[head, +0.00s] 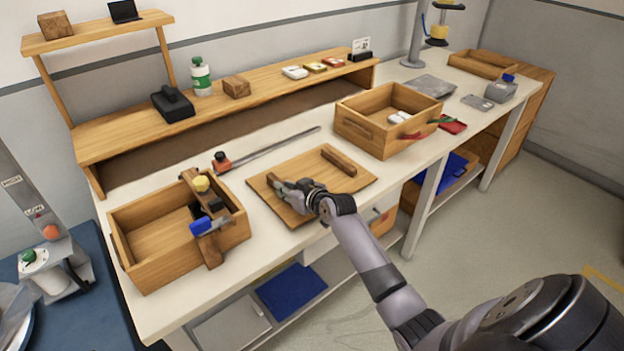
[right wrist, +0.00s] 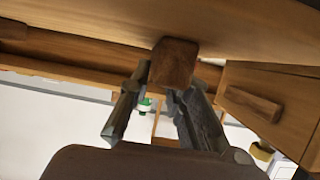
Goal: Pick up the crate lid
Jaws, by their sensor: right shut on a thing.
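The crate lid (head: 318,195) is a flat wooden board on the white worktable, between two open wooden crates. It carries a dark wooden bar (head: 339,160) at its far right end. My right gripper (head: 292,193) is over the lid's left part, shut on the lid's near handle. In the right wrist view a brown block-like handle (right wrist: 174,62) sits between the two fingers, against a broad wooden surface (right wrist: 90,22). I cannot tell whether the lid is clear of the table. My left gripper is not in view.
The left crate (head: 150,272) has a wooden bar, blue and yellow items at its right side. The right crate (head: 372,141) holds small white items. A long metal rod (head: 275,148) lies behind the lid. A shelf (head: 130,141) with several items runs along the back.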

